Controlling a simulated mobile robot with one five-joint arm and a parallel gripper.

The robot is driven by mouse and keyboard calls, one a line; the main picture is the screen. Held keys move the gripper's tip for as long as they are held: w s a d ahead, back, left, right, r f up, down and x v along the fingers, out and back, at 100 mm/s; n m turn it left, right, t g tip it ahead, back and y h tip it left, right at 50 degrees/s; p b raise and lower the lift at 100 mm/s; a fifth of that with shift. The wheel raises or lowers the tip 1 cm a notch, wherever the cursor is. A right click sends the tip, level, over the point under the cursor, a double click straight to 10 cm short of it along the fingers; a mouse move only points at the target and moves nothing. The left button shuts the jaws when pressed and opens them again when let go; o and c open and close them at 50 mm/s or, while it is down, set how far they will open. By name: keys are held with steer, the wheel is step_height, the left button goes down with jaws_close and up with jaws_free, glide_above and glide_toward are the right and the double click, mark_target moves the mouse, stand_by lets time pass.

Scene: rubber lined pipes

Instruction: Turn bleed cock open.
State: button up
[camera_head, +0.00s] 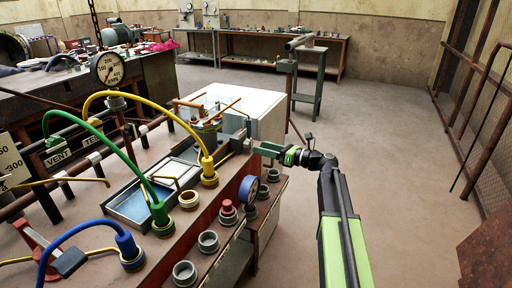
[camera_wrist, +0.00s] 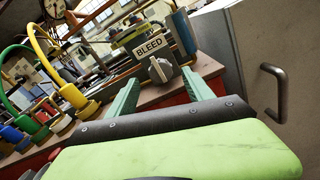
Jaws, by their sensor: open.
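The bleed cock (camera_wrist: 160,70) is a grey knob with a pale pointer ridge, under a white label reading BLEED (camera_wrist: 149,47). In the wrist view it sits straight ahead, between and beyond the fingertips of my gripper (camera_wrist: 160,88). My gripper's green fingers are open with nothing between them, and they look apart from the knob. In the head view my gripper (camera_head: 262,150) reaches left from the arm to the right end of the bench, beside a small grey block (camera_head: 236,141). The knob itself cannot be made out clearly there.
Yellow (camera_head: 208,170), green (camera_head: 160,218) and blue (camera_head: 130,248) hoses stand in fittings on the bench. A blue-rimmed gauge (camera_head: 249,190) stands near the front edge below my arm. A grey cabinet with a handle (camera_wrist: 276,92) is at right.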

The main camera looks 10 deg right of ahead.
mark_target(251, 145)
steer(key=shift+x, duration=1.85)
steer(key=shift+c, duration=0.4)
